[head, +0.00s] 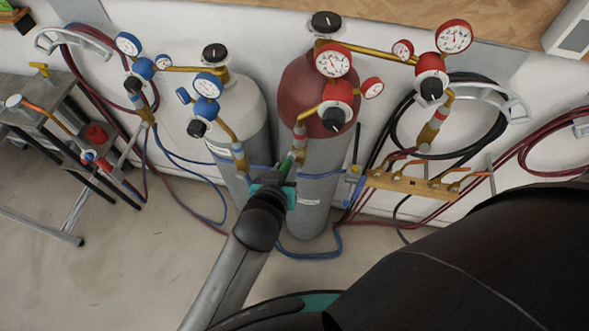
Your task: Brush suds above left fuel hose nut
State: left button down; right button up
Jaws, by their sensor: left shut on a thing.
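My left gripper (275,180) is in front of the two gas cylinders, shut on a thin green-handled tool that looks like the brush (287,165). The tool's upper end is close to the brass hose fitting (299,138) under the left red fuel regulator (337,100). I cannot tell whether they touch, and no suds can be made out. The red-topped fuel cylinder (310,85) stands just behind. My right gripper is not in view.
A grey cylinder (235,105) with blue regulators (207,100) stands to the left. A brass-coloured rail (425,187) with small fittings is at the right. Hoses (180,195) hang along the white wall. A metal trolley (45,110) stands far left; the floor (130,270) in front is clear.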

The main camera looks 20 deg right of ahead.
pick_arm(q)
jog(key=shift+w+a, duration=0.25)
jog(key=shift+a, duration=0.05)
jog(key=s+a, duration=0.3)
jog(key=s, duration=0.2)
jog(key=shift+a, duration=0.15)
dwell(0.4)
jog(key=shift+s, duration=0.1)
jog(key=shift+s+a, duration=0.45)
jog(key=shift+s, duration=0.15)
jog(key=shift+s+a, duration=0.4)
jog(key=shift+s, duration=0.2)
jog(key=shift+w+d, duration=0.7)
jog(key=shift+w, duration=0.35)
jog(key=shift+w+d, duration=0.7)
jog(key=shift+w, duration=0.3)
jog(key=shift+w+d, duration=0.7)
jog(key=shift+w, duration=0.35)
jog(key=shift+w+d, duration=0.45)
jog(key=shift+w, duration=0.2)
